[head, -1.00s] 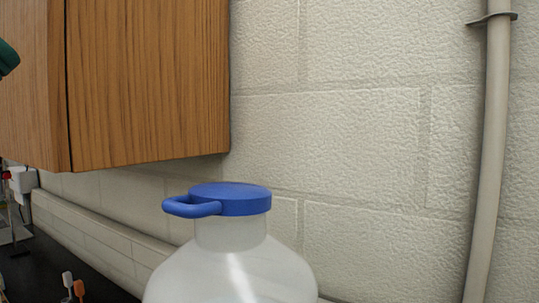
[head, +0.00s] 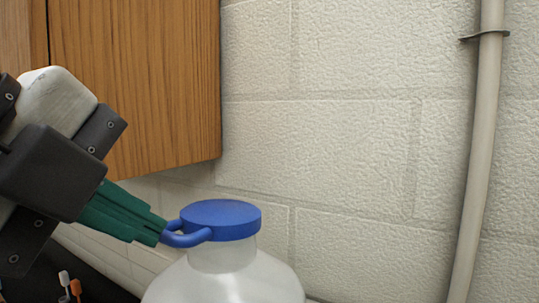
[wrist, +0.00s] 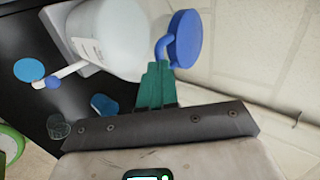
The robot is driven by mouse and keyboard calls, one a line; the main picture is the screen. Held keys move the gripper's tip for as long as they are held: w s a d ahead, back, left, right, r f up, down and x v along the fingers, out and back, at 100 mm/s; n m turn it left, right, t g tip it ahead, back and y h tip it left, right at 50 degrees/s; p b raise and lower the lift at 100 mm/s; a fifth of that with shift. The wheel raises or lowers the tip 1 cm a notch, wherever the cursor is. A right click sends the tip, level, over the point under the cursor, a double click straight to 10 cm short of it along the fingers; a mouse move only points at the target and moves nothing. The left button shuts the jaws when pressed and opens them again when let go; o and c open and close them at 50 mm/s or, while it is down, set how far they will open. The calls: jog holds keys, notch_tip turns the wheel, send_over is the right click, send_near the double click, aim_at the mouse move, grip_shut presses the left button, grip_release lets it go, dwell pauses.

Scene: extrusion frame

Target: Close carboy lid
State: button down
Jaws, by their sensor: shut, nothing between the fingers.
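The white translucent carboy (head: 225,278) stands at the bottom centre of the head view, and it also shows in the wrist view (wrist: 113,40). Its blue lid (head: 222,219) sits flat on top of the neck, with a loop handle (head: 186,239) pointing left; the lid also shows in the wrist view (wrist: 187,40). My gripper (head: 160,236) comes in from the left with its green fingers together and empty. The fingertips are at the loop handle and seem to touch it. In the wrist view the fingers (wrist: 156,78) end just below the loop.
A wooden cabinet (head: 135,80) hangs at upper left, above my gripper. A pale block wall (head: 330,140) stands behind the carboy, with a vertical pipe (head: 480,160) at right. Small blue-topped items (wrist: 103,105) lie on the dark bench (wrist: 25,100).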

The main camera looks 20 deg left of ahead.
jog(key=shift+w+f, duration=0.4)
jog(key=f+b, duration=0.1)
jog(key=b, duration=0.1)
jog(key=f+t+b, duration=0.1)
jog(key=b, duration=0.1)
jog(key=shift+s+b, duration=0.25)
jog(key=shift+b, duration=0.15)
jog(key=shift+r, duration=0.2)
